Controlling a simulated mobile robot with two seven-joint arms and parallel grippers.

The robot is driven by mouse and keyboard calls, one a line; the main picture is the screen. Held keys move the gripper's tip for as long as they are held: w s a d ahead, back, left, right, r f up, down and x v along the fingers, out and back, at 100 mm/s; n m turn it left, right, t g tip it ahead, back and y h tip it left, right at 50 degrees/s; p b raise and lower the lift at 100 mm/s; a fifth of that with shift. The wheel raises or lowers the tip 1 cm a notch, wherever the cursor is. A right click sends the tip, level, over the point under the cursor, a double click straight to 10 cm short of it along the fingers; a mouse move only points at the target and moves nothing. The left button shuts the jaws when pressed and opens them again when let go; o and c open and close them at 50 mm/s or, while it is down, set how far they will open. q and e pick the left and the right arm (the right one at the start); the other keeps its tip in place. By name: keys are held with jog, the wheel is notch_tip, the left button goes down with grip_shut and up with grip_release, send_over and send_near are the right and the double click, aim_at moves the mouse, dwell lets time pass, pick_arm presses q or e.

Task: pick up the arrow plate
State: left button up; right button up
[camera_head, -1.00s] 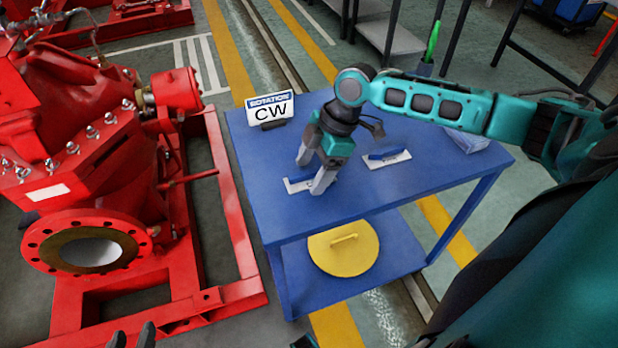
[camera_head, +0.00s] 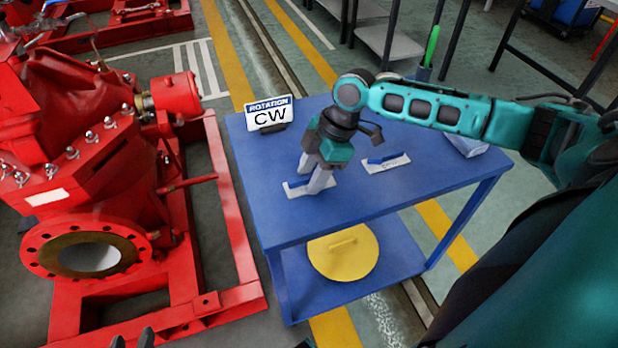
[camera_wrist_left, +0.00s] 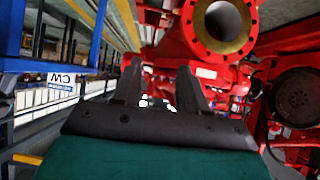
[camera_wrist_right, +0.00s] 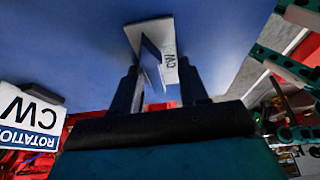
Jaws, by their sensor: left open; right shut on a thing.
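A white arrow plate with a raised blue piece lies on the blue table (camera_head: 262,215), under my right gripper; its left end (camera_head: 291,191) shows in the head view. In the right wrist view the plate (camera_wrist_right: 169,42) bears the letters CW, and its blue upright piece stands between the fingers. My right gripper (camera_head: 312,184) points down and is shut on this plate, hiding part of it. A second similar plate (camera_head: 387,163) lies to its right. My left gripper (camera_head: 133,341) is open and empty at the bottom edge, beside the red pump frame, fingertips barely in view.
A "ROTATION CW" sign (camera_head: 269,114) stands at the table's back left corner. A pale block (camera_head: 467,144) lies at the right. A yellow disc (camera_head: 343,253) rests on the lower shelf. The red pump (camera_head: 85,130) stands close left of the table.

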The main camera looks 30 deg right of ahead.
pick_arm(q)
jog(key=r+p, duration=0.1)
jog(key=p, duration=0.1)
jog(key=a+r+p, duration=0.1)
jog(key=r+p, duration=0.1)
jog(key=p, duration=0.1)
jog(key=shift+s+a, duration=0.2)
jog(key=shift+s, duration=0.2)
pick_arm(e)
notch_tip(320, 180, up, 20)
pick_arm(q)
jog(key=shift+w, duration=0.1)
